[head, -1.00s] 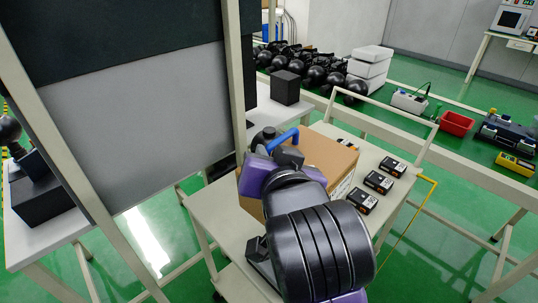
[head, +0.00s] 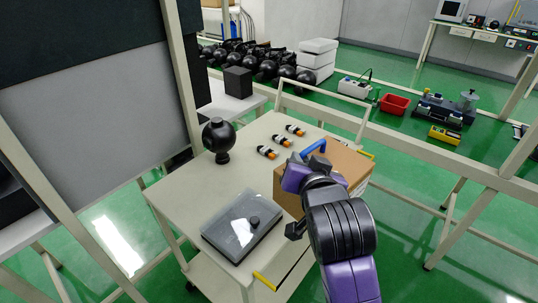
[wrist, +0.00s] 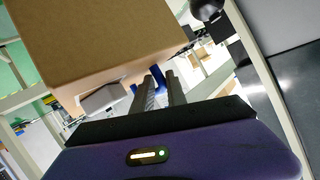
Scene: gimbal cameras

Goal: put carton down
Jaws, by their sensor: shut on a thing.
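The brown cardboard carton (head: 350,166) is at the right side of the white cart (head: 185,190) in the head view. My gripper (head: 315,152) is at the carton's near left upper edge, with a blue part at its fingertips. In the wrist view the carton (wrist: 95,45) fills the upper left, tilted in the picture, and my gripper (wrist: 155,82) is shut at its edge. My arm hides part of the carton's near side. I cannot tell whether its underside touches the cart top.
On the cart are a black ball-shaped camera (head: 218,138), a dark flat case (head: 243,225) and three small orange-ended items (head: 281,141). The cart's front left top is clear. A raised rail (head: 330,108) runs along the back. A grey panel (head: 95,120) stands at left.

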